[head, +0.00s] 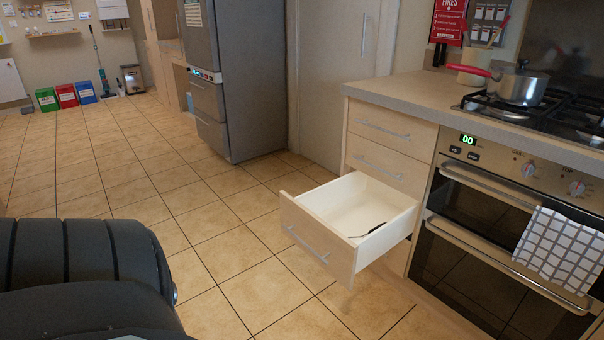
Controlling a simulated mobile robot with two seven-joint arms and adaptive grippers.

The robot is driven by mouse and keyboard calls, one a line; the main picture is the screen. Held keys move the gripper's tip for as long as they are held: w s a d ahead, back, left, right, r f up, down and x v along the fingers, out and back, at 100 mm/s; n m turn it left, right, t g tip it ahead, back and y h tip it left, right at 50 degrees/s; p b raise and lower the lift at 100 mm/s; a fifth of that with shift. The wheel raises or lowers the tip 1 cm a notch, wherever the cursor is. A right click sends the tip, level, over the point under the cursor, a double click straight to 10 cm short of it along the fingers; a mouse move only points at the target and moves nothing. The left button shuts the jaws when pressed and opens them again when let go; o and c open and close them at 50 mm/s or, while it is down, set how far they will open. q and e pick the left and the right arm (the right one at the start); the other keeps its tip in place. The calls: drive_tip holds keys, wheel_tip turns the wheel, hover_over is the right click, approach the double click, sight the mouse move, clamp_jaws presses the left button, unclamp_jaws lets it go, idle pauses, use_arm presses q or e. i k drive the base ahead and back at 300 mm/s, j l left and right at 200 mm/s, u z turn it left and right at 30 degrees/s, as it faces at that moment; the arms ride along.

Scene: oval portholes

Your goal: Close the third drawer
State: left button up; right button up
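The third drawer (316,252) from the top of the wooden cabinet stands pulled well out over the floor. Its front is light wood with a metal bar handle (308,245). Its inside is white and holds a dark, thin utensil (368,229). The two drawers above it, the top one (391,130) and the second one (387,164), are shut. Neither of my grippers is in view. A dark part of my own body fills the lower left.
An oven (500,240) with a checked towel (560,250) stands right of the drawer. A pot (517,85) sits on the hob above. A grey fridge (235,80) stands behind. The tiled floor (215,225) left of the drawer is clear.

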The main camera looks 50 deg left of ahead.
sight(321, 220)
drive_tip(key=k+u, duration=0.2)
drive_tip(key=u, duration=0.2)
drive_tip(key=k+j+u, duration=0.1)
drive_tip(key=u, duration=1.95)
drive_tip(key=i+l, duration=0.1)
drive_tip(key=l, duration=0.3)
drive_tip(key=i+l, duration=0.15)
drive_tip(key=l, duration=0.2)
drive_tip(key=i+l, duration=0.1)
drive_tip(key=l, duration=0.3)
drive_tip(key=i+l, duration=0.1)
drive_tip(key=l, duration=0.25)
drive_tip(key=i+l, duration=0.15)
drive_tip(key=l, duration=0.25)
drive_tip(key=i+l, duration=0.1)
drive_tip(key=l, duration=0.25)
drive_tip(key=u, duration=0.05)
